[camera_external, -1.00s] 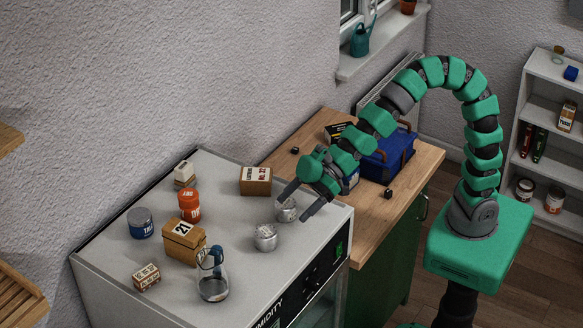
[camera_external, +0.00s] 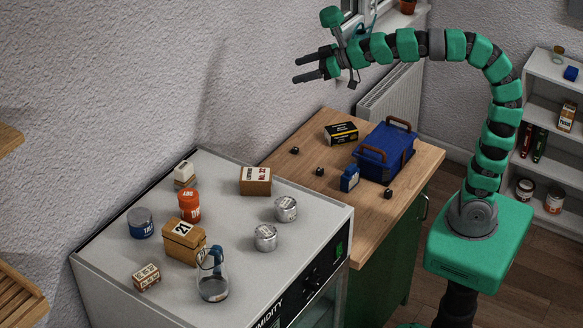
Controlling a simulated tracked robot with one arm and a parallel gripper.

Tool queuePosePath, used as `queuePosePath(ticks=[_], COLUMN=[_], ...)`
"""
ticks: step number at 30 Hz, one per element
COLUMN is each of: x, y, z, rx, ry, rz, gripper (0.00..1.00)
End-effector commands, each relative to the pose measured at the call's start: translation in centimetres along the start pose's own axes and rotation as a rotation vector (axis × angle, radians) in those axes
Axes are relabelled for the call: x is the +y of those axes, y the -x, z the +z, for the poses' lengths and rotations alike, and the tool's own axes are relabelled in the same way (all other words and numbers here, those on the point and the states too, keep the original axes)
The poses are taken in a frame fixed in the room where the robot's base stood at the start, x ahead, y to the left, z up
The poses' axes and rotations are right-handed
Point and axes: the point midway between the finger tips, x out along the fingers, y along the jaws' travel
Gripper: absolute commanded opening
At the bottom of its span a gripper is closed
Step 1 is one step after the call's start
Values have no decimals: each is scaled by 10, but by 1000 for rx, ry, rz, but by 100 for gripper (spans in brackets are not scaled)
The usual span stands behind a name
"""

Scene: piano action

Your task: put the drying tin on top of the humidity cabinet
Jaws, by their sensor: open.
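The humidity cabinet (camera_external: 225,300) stands at the lower left with a pale flat top. Two small silver tins stand upright on its top near the right edge. One silver tin (camera_external: 286,209) is farther back, the other silver tin (camera_external: 265,238) is nearer the front, with a small gap between them. Their labels are too small to read, so I cannot tell which is the drying tin. My gripper (camera_external: 298,68) is open and empty, raised well above the cabinet and bench, with its fingers pointing left toward the wall.
Also on the cabinet top are a wooden box (camera_external: 184,241), a glass jug (camera_external: 212,278), an orange jar (camera_external: 189,205), a blue tin (camera_external: 140,222) and a brown box (camera_external: 255,181). The wooden bench holds a blue toolbox (camera_external: 386,152), a black box (camera_external: 341,133) and a blue container (camera_external: 350,178).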

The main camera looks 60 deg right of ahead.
Motion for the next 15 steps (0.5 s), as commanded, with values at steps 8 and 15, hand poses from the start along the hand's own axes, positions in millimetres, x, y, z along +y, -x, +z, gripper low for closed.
queuePosePath(ticks=[8,15], x=[115,135], y=[132,194], z=[-71,-94], rx=[101,146], ry=[-140,-188], rz=[319,435], gripper=[75,75])
